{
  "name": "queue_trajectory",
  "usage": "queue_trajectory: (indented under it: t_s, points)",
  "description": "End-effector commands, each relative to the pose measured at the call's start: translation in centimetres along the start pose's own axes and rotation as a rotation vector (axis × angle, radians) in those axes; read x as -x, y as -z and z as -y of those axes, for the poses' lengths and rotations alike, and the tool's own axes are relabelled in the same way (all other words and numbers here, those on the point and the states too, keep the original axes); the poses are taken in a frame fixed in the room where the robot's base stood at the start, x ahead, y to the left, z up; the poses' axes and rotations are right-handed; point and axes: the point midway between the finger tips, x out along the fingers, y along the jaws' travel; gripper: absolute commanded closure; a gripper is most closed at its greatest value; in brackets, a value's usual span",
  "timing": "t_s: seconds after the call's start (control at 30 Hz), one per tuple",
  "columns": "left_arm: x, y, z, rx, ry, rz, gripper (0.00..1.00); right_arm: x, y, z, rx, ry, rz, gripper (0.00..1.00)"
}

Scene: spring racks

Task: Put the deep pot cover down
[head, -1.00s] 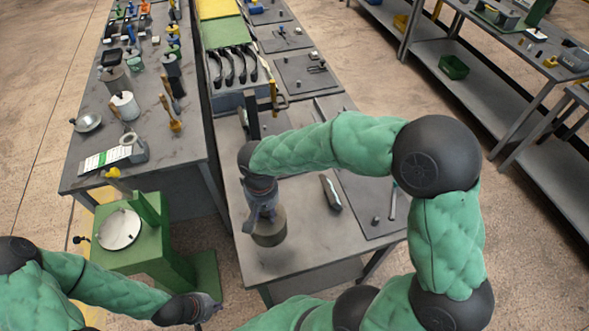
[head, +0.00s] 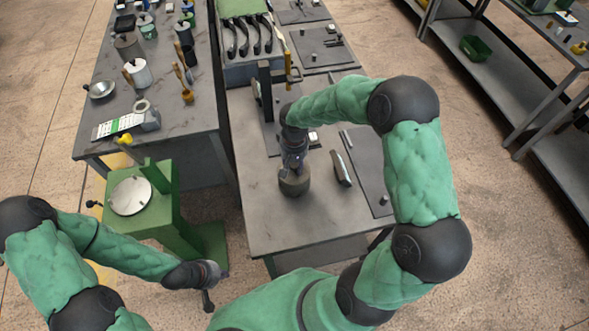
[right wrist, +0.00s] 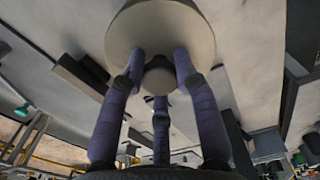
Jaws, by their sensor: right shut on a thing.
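The deep pot cover (head: 294,183) is a grey-brown round cylinder over the front part of the middle table. My right gripper (head: 293,165) is above it and shut on it. In the right wrist view the cover (right wrist: 160,25) shows as a broad pale disc, with its round knob (right wrist: 159,78) between the three purple fingers. The cover looks close to the tabletop, but I cannot tell whether it touches. My left gripper (head: 208,295) hangs low in front of the tables, away from the cover; I see nothing in it, and its fingers are too small to read.
The middle table (head: 265,225) has bare room left of and in front of the cover. A dark-and-pale tool (head: 341,168) lies close to its right, beside a dark mat (head: 368,165). A dark upright post (head: 265,90) stands behind. A green press-like stand (head: 165,215) is at left.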

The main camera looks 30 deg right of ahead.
Motion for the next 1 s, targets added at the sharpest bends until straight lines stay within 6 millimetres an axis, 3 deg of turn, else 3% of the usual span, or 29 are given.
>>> queue_trajectory:
  t_s: [0.2, 0.63, 0.67, 0.73, 1.0]
  points:
    - [-0.1, 0.0, 0.0, 0.0, 0.0, 0.0, 1.0, -3.0, 0.2, -0.2, 0.0, 0.0, 0.001, 1.0]
    - [-0.5, 0.0, 0.2, 0.0, 0.0, 0.0, 1.0, -3.7, 0.2, -0.1, 0.0, 0.0, -0.001, 1.0]
    - [-0.4, 0.0, 0.1, 0.0, 0.0, 0.0, 1.0, -3.7, 0.2, -0.1, 0.0, 0.0, 0.001, 0.63]
    - [-0.4, 0.0, 0.1, 0.0, 0.0, 0.0, 1.0, -3.6, 0.1, -0.1, 0.0, 0.0, 0.001, 0.45]
    - [-0.3, 0.0, 0.1, 0.0, 0.0, 0.0, 1.0, -3.6, 0.2, -0.1, 0.0, 0.0, 0.0, 0.45]
